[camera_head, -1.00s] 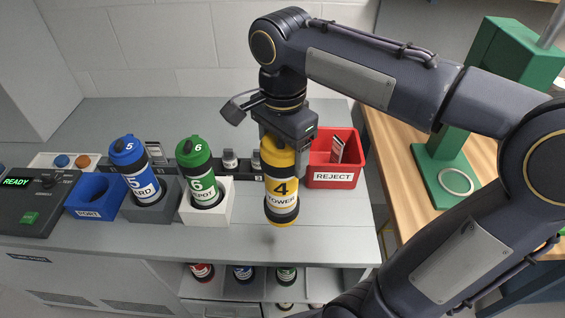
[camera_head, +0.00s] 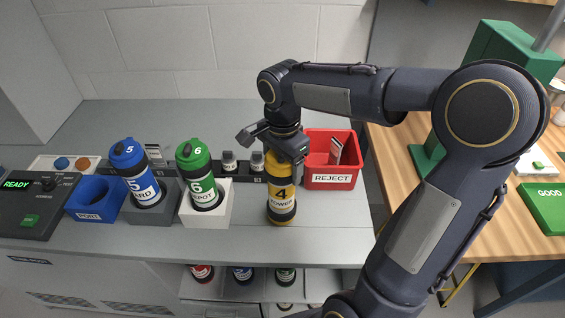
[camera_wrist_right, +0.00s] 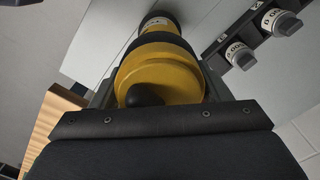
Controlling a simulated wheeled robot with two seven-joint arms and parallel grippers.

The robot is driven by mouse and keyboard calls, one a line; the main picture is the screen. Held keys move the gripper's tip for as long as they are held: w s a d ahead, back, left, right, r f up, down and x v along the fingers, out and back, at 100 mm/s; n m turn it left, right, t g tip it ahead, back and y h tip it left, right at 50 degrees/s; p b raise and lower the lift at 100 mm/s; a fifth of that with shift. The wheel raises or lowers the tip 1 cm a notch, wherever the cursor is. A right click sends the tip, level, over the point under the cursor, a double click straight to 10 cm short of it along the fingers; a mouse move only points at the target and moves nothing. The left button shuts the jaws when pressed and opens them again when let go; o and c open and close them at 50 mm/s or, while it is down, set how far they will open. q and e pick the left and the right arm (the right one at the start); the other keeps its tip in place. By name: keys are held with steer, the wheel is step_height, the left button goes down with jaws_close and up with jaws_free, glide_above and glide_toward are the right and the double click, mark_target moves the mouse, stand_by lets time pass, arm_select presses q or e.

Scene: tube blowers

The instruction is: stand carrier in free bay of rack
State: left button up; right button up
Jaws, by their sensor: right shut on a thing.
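The yellow carrier (camera_head: 282,195), marked 4 TOWER, is upright over the grey counter, right of the green carrier. I cannot tell whether its base touches the counter. My right gripper (camera_head: 287,152) is shut on its upper part from above. In the right wrist view the yellow carrier (camera_wrist_right: 160,75) lies between the jaws (camera_wrist_right: 158,95). Under the counter, a shelf (camera_head: 210,287) holds red, blue and green carriers, mostly hidden; I cannot tell whether this is the rack or which bay is free. My left gripper is not in view.
A blue carrier (camera_head: 140,185) and green carrier (camera_head: 202,185) stand in grey and white holders. An empty blue PORT holder (camera_head: 90,203) is at left. A dark strip with small knobs (camera_head: 229,163) runs behind.

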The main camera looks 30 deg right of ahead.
steer(key=shift+f, duration=0.2)
steer(key=o, duration=1.5)
steer(key=shift+c, duration=0.2)
steer(key=shift+r, duration=0.15)
step_height(320, 180, up, 12)
steer(key=shift+r, duration=0.1)
steer(key=s+a+f+n+t+y, duration=0.2)
steer(key=s+f+n, duration=0.3)
steer(key=s+n, duration=0.2)
steer(key=s+a+f+n+t+y, duration=0.1)
steer(key=s+a+f+n+t, duration=0.1)
steer(key=s+f+n, duration=0.4)
steer(key=s+t, duration=0.1)
steer(key=s, duration=0.3)
steer(key=shift+a+f+n+t+y, duration=0.15)
steer(key=shift+a+n+t+y, duration=0.15)
steer(key=shift+n+y, duration=0.1)
